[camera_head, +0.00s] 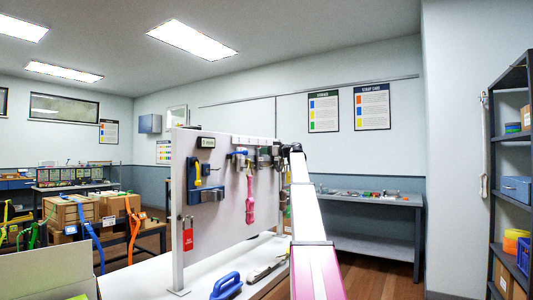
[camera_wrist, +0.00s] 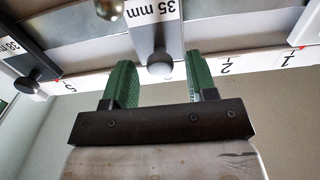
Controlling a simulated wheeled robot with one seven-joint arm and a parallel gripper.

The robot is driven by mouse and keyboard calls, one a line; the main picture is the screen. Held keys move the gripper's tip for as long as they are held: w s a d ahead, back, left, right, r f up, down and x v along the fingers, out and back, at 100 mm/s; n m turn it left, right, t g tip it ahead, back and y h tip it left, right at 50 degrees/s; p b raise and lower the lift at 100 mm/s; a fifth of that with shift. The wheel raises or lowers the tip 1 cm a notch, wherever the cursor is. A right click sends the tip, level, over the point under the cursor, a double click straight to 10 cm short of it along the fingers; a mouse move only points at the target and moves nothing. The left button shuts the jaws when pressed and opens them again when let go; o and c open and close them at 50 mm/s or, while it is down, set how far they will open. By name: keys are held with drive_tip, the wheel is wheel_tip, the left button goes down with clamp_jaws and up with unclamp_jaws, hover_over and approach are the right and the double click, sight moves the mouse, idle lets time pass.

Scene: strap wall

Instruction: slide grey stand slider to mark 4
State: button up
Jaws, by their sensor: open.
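In the wrist view a light grey slider (camera_wrist: 152,38) with an upside-down "35 mm" label and a round dark knob (camera_wrist: 160,66) sits on a metal rail. It looks like the grey stand slider. A white scale strip (camera_wrist: 255,62) runs along the rail, with 5 at left and 2 and 1 at right; marks 3 and 4 are not readable behind my fingers and the slider. My gripper (camera_wrist: 160,78) is open, its green fingers either side of the knob in the picture; I see no clear contact. In the head view my arm hides the slider.
In the head view a white upright panel (camera_head: 222,215) carries hung tools, including a pink strap (camera_head: 250,198). A blue-handled tool (camera_head: 226,286) lies on the white bench before it.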

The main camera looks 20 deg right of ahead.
drive_tip(key=shift+a, duration=0.1)
clamp_jaws()
drive_tip(key=w+d, duration=0.5)
drive_tip(key=d, duration=0.1)
drive_tip(key=shift+w+d, duration=0.2)
drive_tip(key=shift+d, duration=0.15)
unclamp_jaws()
drive_tip(key=v, duration=1.1)
